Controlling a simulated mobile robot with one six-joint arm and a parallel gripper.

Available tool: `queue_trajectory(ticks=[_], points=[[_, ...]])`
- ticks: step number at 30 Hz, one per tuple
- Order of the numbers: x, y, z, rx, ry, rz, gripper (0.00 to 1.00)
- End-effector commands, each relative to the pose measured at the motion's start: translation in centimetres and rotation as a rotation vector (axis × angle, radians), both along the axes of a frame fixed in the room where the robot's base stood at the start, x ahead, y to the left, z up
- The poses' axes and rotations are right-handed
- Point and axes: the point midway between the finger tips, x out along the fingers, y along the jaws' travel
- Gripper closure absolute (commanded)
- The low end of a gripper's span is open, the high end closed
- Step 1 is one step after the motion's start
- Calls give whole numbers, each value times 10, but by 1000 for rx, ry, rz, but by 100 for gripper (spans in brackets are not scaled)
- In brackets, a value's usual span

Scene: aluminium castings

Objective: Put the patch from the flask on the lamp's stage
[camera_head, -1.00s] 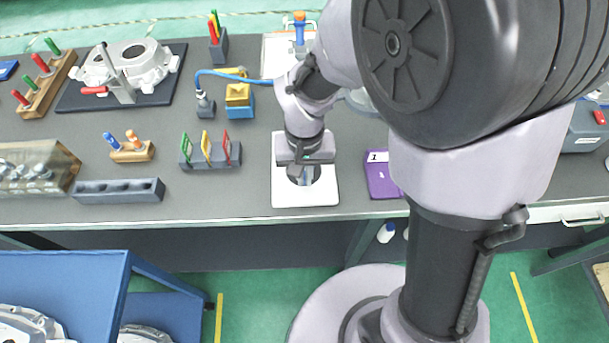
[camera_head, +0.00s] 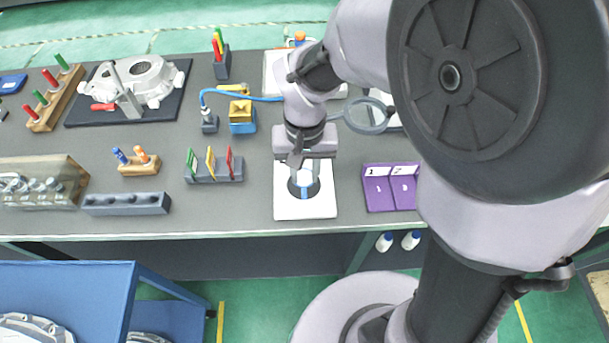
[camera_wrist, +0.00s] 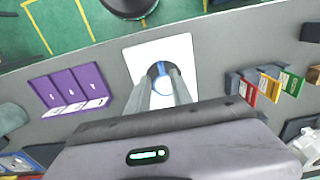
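My gripper (camera_head: 304,184) is above a white plate (camera_head: 283,208) near the bench's front edge. A dark round disc (camera_head: 293,190) sits on the plate below the fingers. A small blue piece (camera_head: 304,193), possibly the patch, shows on the disc between the fingers; the wrist view shows blue (camera_wrist: 157,71) and a pale round spot there. I cannot tell whether the fingers touch it. A round lens ring (camera_head: 383,124), perhaps the lamp, stands behind right. An orange-capped item (camera_head: 299,37), perhaps the flask, is mostly hidden at the back.
A purple numbered tray (camera_head: 378,203) lies right of the plate. A grey rack with coloured tags (camera_head: 214,178) stands to the left. A blue hose (camera_head: 240,95) runs behind my gripper beside a blue-and-yellow box (camera_head: 242,127). Bare bench lies between rack and plate.

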Motion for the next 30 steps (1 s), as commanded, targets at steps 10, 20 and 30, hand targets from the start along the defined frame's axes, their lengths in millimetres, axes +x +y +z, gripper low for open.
queue_trajectory(ticks=[10,20,30], points=[[-10,-13,71,41,-62,-52,73],[-103,-65,162,241,-434,-314,73],[-114,-67,164,261,-479,-338,73]])
